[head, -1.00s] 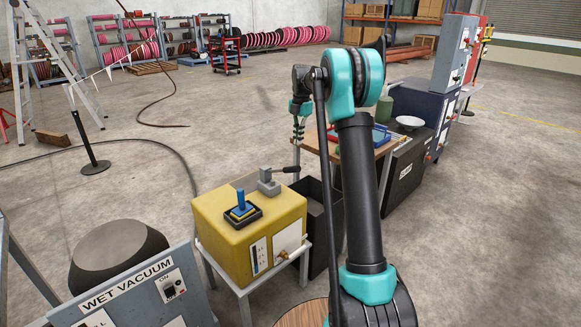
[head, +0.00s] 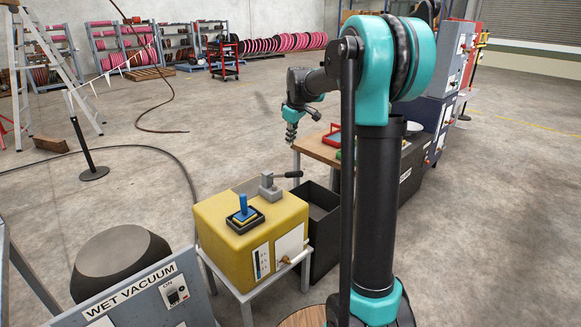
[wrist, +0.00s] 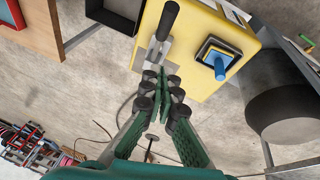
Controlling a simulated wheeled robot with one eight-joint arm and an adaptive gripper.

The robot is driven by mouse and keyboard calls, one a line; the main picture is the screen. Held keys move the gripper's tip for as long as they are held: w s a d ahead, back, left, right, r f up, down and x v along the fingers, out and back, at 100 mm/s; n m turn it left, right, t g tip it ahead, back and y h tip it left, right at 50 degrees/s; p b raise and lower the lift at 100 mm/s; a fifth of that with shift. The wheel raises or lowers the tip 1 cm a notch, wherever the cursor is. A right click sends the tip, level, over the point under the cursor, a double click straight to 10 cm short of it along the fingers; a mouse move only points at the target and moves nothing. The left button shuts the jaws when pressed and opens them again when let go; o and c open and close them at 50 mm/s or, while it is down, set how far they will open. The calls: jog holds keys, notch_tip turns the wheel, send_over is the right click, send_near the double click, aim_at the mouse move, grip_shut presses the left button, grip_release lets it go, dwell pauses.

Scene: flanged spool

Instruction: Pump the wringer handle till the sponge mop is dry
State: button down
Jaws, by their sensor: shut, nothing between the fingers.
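A yellow box (head: 238,235) stands on a light stand. On its top is a grey lever mount with a black-gripped handle (head: 288,174), which points right and looks nearly level. In the wrist view the handle (wrist: 169,20) lies just ahead of the fingers. A blue stub on a yellow pad (head: 243,208), apparently the sponge mop, sits in a black square tray on the box; it also shows in the wrist view (wrist: 219,68). My gripper (head: 290,140) hangs above and behind the handle, apart from it. Its fingers (wrist: 168,88) are shut and empty.
A dark open bin (head: 322,215) stands right of the yellow box. A wooden-topped table (head: 318,150) is behind it. A grey wet vacuum panel (head: 140,295) and a dark round drum (head: 118,255) stand at the left. Open concrete floor lies behind the box.

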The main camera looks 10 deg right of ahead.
jog(key=shift+s+a+r+m, duration=0.1)
jog(key=shift+s+m, duration=0.05)
jog(key=shift+m, duration=0.15)
send_over(292, 173)
jog(key=w+a, duration=0.1)
jog(key=a, duration=0.1)
notch_tip(292, 173, down, 10)
jog(key=shift+s+d+f, duration=0.3)
jog(key=shift+d+f, duration=0.4)
jog(key=shift+f, duration=0.2)
jog(key=shift+s+d+f, duration=0.15)
jog(key=shift+d+f, duration=0.1)
jog(key=shift+f, duration=0.3)
jog(key=shift+f, duration=0.1)
